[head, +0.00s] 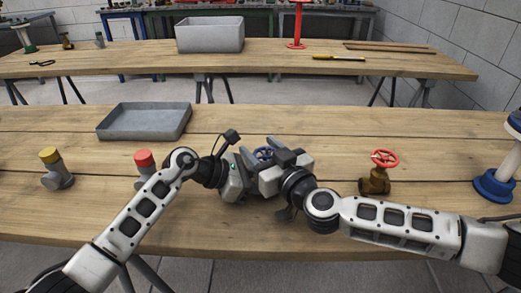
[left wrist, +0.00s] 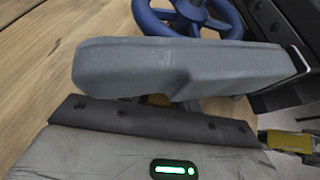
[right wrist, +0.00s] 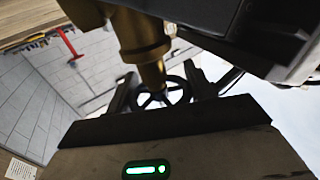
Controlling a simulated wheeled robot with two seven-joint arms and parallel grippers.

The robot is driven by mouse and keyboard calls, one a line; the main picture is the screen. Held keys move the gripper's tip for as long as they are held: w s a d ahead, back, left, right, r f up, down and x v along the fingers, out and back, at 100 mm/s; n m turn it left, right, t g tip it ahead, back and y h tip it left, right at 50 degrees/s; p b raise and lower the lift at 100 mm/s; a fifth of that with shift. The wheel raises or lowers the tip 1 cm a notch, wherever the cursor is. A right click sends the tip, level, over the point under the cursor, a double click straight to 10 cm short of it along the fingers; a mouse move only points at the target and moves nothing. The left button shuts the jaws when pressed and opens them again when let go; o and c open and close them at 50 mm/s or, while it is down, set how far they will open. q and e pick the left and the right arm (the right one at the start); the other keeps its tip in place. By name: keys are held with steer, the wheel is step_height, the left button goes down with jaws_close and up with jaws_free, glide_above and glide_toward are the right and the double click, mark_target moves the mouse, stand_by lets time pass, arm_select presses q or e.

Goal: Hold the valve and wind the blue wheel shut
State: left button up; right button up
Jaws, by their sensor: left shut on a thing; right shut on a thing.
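The blue wheel (head: 263,153) shows in the head view between my two grippers, mostly covered by them. It is clear at the top of the left wrist view (left wrist: 190,18). The brass valve (right wrist: 143,38) shows in the right wrist view, its stem running to a spoked wheel (right wrist: 163,94), which looks dark there. My right gripper (head: 274,167) is shut on the wheel, with a finger on each side. My left gripper (head: 246,172) is shut on the valve's body; its grey finger hides the contact in the left wrist view.
On the table stand a yellow-capped fitting (head: 55,168), a red-capped fitting (head: 145,160) and a brass valve with a red wheel (head: 378,172). A grey tray (head: 147,133) lies behind. A blue-flanged pipe piece (head: 494,189) stands at the right edge. The table's front is clear.

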steer(key=shift+w+d+m+t+h, duration=0.1)
steer(key=shift+m+t+h, duration=0.7)
steer(key=shift+m+h, duration=0.45)
steer(key=shift+h, duration=0.45)
steer(key=o, duration=1)
steer(key=shift+c, duration=0.2)
steer(key=v, duration=1.2)
steer(key=shift+d, duration=0.1)
